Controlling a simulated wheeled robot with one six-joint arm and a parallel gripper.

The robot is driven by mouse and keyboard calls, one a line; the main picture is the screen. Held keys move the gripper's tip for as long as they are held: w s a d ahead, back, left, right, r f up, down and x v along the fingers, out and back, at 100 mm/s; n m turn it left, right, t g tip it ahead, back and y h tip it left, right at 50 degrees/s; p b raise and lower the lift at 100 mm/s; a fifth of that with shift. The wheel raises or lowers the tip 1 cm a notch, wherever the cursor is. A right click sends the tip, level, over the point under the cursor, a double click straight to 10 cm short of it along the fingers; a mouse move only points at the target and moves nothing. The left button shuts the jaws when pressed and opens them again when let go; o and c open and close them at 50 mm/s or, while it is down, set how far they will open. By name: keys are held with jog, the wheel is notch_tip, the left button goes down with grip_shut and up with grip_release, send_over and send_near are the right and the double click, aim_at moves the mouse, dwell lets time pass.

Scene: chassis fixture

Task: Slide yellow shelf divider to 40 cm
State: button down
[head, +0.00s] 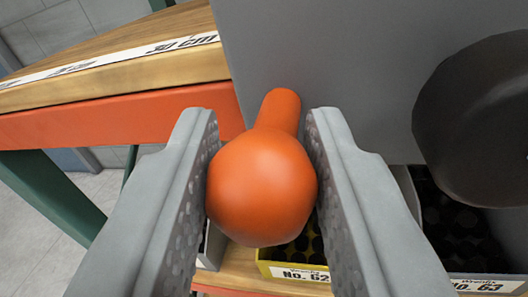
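An orange ball-ended knob (262,188) on a short orange stem fills the middle of the head view. My gripper (262,125) has one grey finger on each side of the ball, and both inner faces appear to touch it. The stem runs back towards a large flat grey panel (330,60). No yellow divider shows. The panel's left edge is just right of the printed "30 cm" mark on the white scale strip (120,60). No 40 cm mark is in view.
The strip lies along a wooden shelf edge (130,75) above an orange beam (120,118). A dark round object (475,120) is close on the right. Below are a yellow bin (264,268) labelled No. 62 and a bin labelled No. 63 (485,285). A green post (50,195) stands left.

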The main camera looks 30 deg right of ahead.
jog(key=c, duration=1.4)
grip_release()
jog(key=shift+a, duration=0.1)
jog(key=v, duration=1.7)
jog(key=shift+s, duration=0.15)
